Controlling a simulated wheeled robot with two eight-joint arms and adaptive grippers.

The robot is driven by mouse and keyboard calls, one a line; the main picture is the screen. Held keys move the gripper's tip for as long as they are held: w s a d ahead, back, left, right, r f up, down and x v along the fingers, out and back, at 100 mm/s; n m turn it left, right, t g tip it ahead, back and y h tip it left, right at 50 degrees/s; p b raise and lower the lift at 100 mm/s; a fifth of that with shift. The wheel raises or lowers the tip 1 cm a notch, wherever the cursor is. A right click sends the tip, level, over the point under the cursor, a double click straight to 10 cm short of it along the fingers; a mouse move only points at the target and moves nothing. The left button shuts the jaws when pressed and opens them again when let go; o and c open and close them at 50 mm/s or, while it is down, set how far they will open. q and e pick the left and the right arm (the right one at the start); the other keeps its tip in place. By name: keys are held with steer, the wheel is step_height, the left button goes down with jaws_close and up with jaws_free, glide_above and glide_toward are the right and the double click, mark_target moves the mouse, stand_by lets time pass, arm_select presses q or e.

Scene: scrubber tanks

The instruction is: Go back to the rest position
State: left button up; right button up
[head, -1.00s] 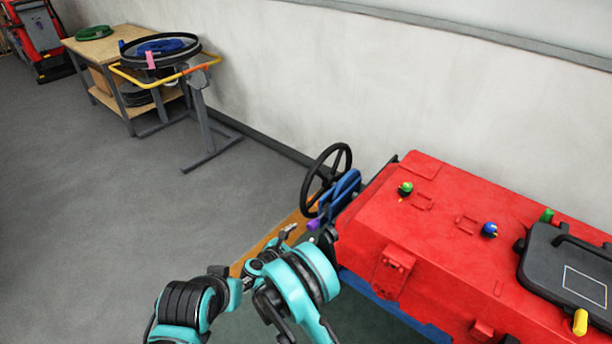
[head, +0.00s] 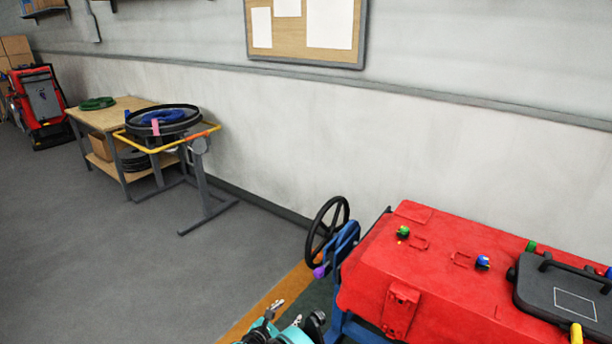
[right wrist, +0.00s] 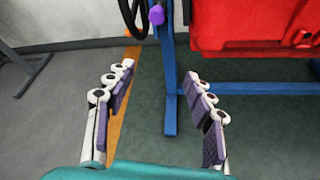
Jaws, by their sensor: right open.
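My right gripper (right wrist: 158,115) is open and empty in the right wrist view, its two fingers spread apart above the floor. In the head view it shows only partly at the bottom edge (head: 290,325), left of the red scrubber tank (head: 440,265). The tank sits on a blue stand (right wrist: 171,85), which rises beyond the fingers in the right wrist view. The gripper is apart from both. My left gripper is not in view.
A black handwheel (head: 326,230) and a purple knob (head: 318,272) are at the tank's left end. A wooden table (head: 105,118) and a yellow-railed stand (head: 170,130) are along the wall. The grey floor (head: 110,250) at left is clear.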

steer(key=s+d+r+m+g+y, duration=0.1)
steer(key=s+d+r+m+g, duration=0.15)
steer(key=d+r+m, duration=0.5)
steer(key=s+d+r+m+g+y, duration=0.15)
steer(key=s+d+r+m, duration=0.25)
steer(key=d+r, duration=0.55)
steer(key=s+d+r+m+y, duration=0.2)
steer(key=s+m, duration=0.5)
steer(key=s, duration=0.4)
steer(key=s+d+r+m+y, duration=0.2)
steer(key=s+d+m, duration=0.3)
steer(key=s+m, duration=0.3)
steer(key=shift+s+r+g, duration=0.4)
steer(key=shift+s, duration=1.8)
